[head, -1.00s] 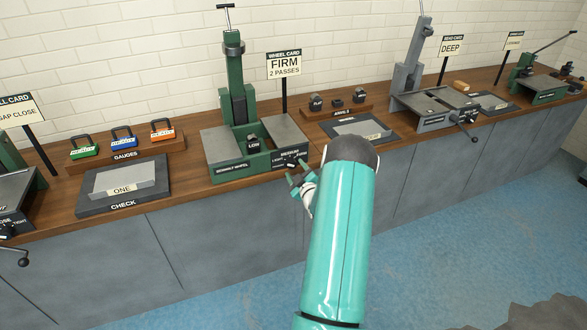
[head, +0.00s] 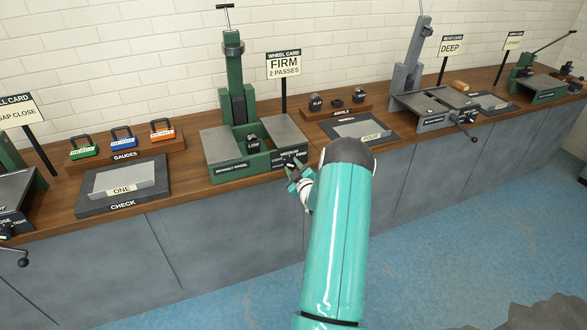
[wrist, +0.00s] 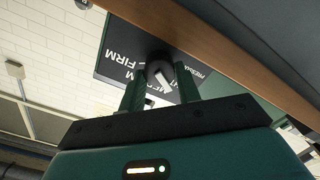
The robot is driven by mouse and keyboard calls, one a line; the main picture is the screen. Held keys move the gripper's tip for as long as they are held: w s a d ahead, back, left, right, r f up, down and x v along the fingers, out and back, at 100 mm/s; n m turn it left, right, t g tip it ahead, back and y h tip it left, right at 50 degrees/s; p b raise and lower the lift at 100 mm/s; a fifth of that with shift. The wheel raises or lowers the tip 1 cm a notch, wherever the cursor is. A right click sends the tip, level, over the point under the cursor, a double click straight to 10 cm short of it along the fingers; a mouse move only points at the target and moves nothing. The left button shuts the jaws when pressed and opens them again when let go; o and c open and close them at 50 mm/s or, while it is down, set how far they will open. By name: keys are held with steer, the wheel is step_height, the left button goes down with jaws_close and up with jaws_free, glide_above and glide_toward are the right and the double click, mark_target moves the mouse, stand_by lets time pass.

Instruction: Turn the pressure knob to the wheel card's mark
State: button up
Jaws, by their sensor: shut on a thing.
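The wheel card (head: 284,66) stands behind the green English wheel machine (head: 237,110) and reads FIRM, 2 PASSES. The black pressure knob (wrist: 158,70) sits on a black label plate (wrist: 118,62) at the machine's front right. The knob has a white pointer line, and FIRM and part of MEDIUM can be read on the plate. My gripper (wrist: 160,84) has one finger on each side of the knob and is shut on it. In the head view my gripper (head: 297,173) covers most of the knob. I cannot tell exactly which mark the pointer meets.
The wooden bench edge (wrist: 205,35) runs close by the knob. A check tray (head: 90,205) and gauges (head: 122,137) are to the left. Anvils (head: 337,102), another tray (head: 345,122) and a grey machine (head: 432,105) are to the right. The floor in front is clear.

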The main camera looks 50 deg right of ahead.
steer(key=shift+m, duration=0.3)
steer(key=m, duration=0.5)
steer(key=shift+m, duration=0.3)
steer(key=m, duration=0.5)
steer(key=shift+s+d, duration=0.1)
steer(key=shift+d, duration=0.05)
steer(key=m, duration=0.6)
steer(key=shift+m, duration=0.4)
steer(key=m, duration=0.5)
steer(key=shift+d+f+m, duration=0.1)
steer(key=shift+m, duration=0.2)
steer(key=o, duration=1)
steer(key=shift+s, duration=0.15)
